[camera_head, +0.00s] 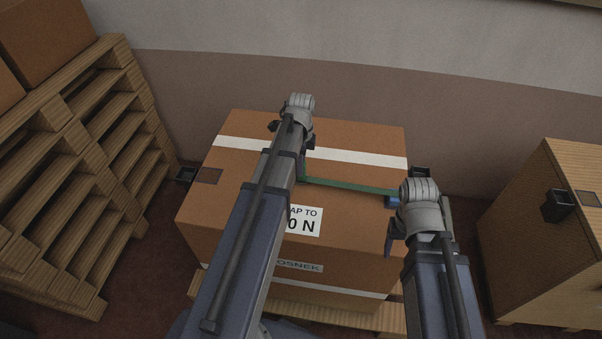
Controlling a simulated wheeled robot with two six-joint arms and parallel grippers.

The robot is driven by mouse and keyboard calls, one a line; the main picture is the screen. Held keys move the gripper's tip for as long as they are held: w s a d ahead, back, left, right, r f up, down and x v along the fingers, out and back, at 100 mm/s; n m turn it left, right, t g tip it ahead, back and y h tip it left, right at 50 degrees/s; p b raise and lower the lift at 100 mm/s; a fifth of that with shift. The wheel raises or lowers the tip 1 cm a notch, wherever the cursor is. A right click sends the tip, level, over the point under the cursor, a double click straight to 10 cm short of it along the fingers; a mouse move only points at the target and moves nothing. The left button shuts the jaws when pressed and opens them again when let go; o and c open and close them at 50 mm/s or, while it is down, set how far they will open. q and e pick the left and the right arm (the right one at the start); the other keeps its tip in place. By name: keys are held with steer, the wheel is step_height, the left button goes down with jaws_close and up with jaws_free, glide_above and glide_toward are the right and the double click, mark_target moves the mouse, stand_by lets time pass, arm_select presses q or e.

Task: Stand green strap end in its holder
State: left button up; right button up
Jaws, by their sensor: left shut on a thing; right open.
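A green strap (345,186) runs across the top of the brown carton. Its left end goes under my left arm and is hidden there. Its right part reaches a small blue piece (392,202) beside my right wrist. My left gripper (294,136) is over the carton's top and shut on the strap end; its fingertips are mostly hidden by the arm. My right gripper (418,228) is open at the carton's right edge, apart from the strap. Small black open boxes stand at the carton's left (185,176) and right (421,172) sides; I cannot tell which is the holder.
The carton (240,213) has white bands and a printed label (306,221), and sits on a pallet (340,314). Stacked pallets (95,150) stand at the left. A wooden crate (545,255) with a black box (558,206) stands at the right. A wall closes the back.

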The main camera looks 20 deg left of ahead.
arm_select(q)
jaws_close()
step_height(320, 180, up, 10)
steer(key=p, duration=1)
